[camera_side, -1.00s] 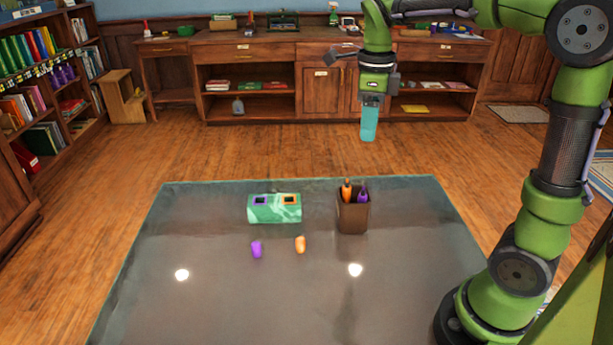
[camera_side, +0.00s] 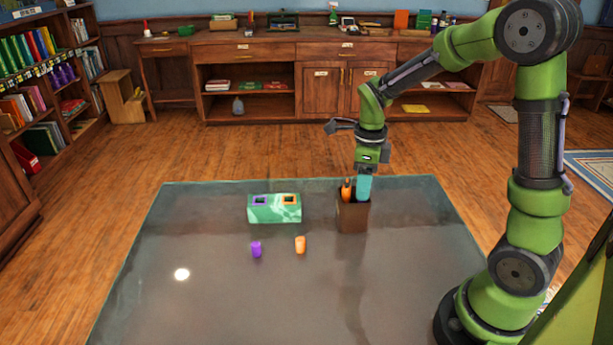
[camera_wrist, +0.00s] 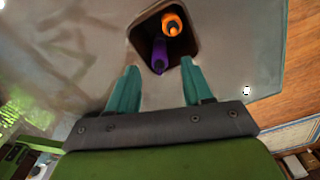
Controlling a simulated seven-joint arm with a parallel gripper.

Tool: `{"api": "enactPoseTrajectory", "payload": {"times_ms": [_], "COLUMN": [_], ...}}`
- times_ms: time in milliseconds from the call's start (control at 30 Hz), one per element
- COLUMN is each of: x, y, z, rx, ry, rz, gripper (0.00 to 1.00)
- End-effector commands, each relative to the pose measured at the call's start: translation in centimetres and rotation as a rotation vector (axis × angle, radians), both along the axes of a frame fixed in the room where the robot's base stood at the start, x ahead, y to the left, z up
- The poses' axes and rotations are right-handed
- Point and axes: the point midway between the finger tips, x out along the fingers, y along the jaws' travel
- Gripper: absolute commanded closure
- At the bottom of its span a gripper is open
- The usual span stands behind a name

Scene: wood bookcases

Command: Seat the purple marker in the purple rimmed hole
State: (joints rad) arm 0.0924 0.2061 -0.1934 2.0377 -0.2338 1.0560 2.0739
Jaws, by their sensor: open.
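The purple marker (camera_wrist: 159,57) stands in the brown cup (camera_side: 352,217) beside the orange marker (camera_side: 347,189). In the side view my gripper hides the purple marker. My gripper (camera_side: 363,198) points down at the right side of the cup's mouth. In the wrist view my gripper (camera_wrist: 157,70) is open, with its two teal fingers apart and the purple marker showing between and just beyond their tips. I cannot tell how deep the fingertips are. The purple rimmed hole (camera_side: 261,200) is on the left of the green block's (camera_side: 275,215) top and looks empty.
An orange rimmed hole (camera_side: 290,199) is on the right of the same block. A purple cap (camera_side: 256,249) and an orange cap (camera_side: 300,244) stand in front of the block. The grey table (camera_side: 220,300) is clear at the front and left.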

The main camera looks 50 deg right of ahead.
Motion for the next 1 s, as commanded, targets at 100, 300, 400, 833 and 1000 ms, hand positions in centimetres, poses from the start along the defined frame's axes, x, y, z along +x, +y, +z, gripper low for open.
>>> {"api": "enactPoseTrajectory", "payload": {"times_ms": [100, 300, 400, 833, 1000], "x": [-0.02, 0.01, 0.02, 0.02, 0.03], "y": [0.02, 0.04, 0.05, 0.05, 0.04], "z": [-1.24, -1.49, -1.48, -1.44, -1.44], "rx": [0.0, 0.0, 0.0, 0.0, 0.0], "ry": [0.002, -0.001, -0.001, -0.001, -0.001], "rz": [0.0, 0.001, 0.001, 0.001, 0.001], "gripper": [0.49, 0.49, 0.54, 1.0, 1.0]}}
